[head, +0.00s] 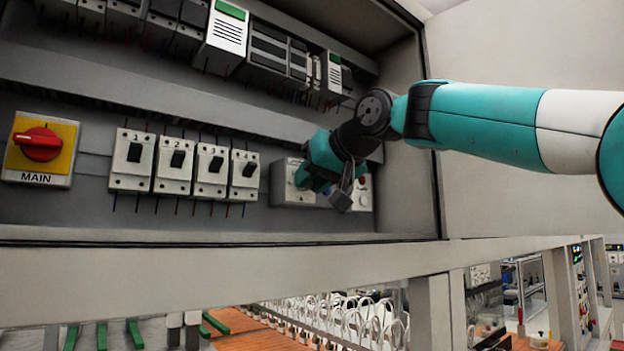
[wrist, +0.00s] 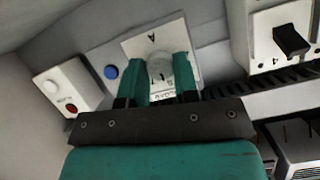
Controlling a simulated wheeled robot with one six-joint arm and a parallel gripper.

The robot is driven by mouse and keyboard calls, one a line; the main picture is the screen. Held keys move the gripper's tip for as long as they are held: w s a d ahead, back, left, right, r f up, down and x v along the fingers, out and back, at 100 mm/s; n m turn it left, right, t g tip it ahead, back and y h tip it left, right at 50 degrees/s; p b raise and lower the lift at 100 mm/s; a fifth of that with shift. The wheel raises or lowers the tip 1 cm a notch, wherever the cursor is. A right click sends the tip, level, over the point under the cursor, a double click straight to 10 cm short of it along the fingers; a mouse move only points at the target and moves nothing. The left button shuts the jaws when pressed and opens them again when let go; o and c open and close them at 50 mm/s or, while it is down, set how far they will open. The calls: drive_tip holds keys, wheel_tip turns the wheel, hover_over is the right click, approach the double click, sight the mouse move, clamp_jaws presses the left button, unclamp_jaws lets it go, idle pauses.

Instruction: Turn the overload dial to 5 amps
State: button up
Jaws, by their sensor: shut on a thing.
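The overload dial (wrist: 158,62) is a pale round knob on a white plate (wrist: 140,45) with a letter A and scale figures, partly covered by my fingers. The wrist view shows it upside down. My gripper (wrist: 162,72) has its two teal fingers on either side of the knob, shut on it. In the head view my gripper (head: 303,180) reaches the grey control box (head: 282,196) at the right of the panel, and my wrist hides most of the dial. I cannot read which figure the dial points to.
A blue button (wrist: 111,72) sits beside the dial plate, and a white plate with a red button (wrist: 71,108) lies beyond. Several black-toggle breakers (head: 243,177) and the red MAIN switch (head: 38,144) are to the left. The cabinet's right wall (head: 405,130) is close to my arm.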

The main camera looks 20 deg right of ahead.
drive_tip(key=shift+f+b, duration=0.1)
drive_tip(key=shift+b, duration=0.25)
drive_tip(key=shift+a+n+t+h+b, duration=0.15)
drive_tip(key=shift+n+t+h+b, duration=0.15)
drive_tip(key=shift+n+h+b, duration=0.6)
drive_tip(key=n+t+h, duration=0.1)
drive_tip(key=n+h, duration=0.1)
drive_tip(key=n, duration=0.2)
drive_tip(key=shift+s, duration=0.1)
drive_tip(key=o, duration=0.9)
drive_tip(key=shift+o, duration=0.2)
